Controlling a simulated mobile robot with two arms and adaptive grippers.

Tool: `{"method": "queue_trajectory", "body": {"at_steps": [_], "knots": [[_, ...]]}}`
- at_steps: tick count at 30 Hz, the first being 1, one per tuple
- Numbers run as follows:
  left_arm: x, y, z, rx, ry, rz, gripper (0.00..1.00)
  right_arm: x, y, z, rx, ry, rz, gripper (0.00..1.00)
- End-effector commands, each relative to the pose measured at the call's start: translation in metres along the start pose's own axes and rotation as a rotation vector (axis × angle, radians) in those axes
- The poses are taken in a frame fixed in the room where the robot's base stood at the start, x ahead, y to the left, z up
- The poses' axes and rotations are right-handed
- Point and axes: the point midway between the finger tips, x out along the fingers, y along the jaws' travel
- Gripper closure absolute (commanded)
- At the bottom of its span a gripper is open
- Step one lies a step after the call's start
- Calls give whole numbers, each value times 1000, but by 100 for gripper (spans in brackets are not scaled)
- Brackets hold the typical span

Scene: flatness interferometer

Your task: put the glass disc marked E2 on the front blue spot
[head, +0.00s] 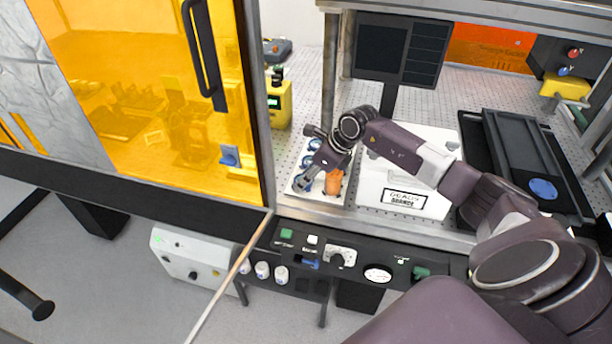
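My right gripper (308,178) reaches in from the right and is low over a small white tray (336,200) on the perforated bench. The tray holds several round blue-and-white pieces (315,144), partly hidden by the gripper. They may be glass discs, but no E2 mark is legible. I cannot tell whether the fingers are open or hold a disc. A blue spot (543,188) shows near the front of a black plate-like fixture (515,150) at the right; no other spot is visible there. My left gripper is not in view.
An orange piece (334,182) lies beside the gripper. A white labelled box (400,205) stands between tray and black fixture, under my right arm. An orange-glazed door (150,100) is at the left. A control panel (350,258) runs along the front; a dark monitor (402,50) stands behind.

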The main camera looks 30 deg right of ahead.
Motion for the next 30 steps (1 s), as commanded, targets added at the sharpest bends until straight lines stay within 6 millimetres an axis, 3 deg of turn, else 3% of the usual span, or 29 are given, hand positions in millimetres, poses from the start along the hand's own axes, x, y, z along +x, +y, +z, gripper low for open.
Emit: {"method": "queue_trajectory", "body": {"at_steps": [2, 3, 7, 20, 30], "knots": [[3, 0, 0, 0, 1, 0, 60, 2, 0, -1, 0, 0, 0, 87], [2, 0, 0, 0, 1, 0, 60, 1, 0, -1, 0, 0, 0, 59], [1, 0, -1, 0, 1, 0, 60, 1, 0, 0, 0, 0, 0, 45], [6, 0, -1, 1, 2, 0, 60, -8, -2, -1, -1, 0, -3, 45], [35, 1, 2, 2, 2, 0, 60, -74, -2, -2, -4, 0, -6, 45]]}}
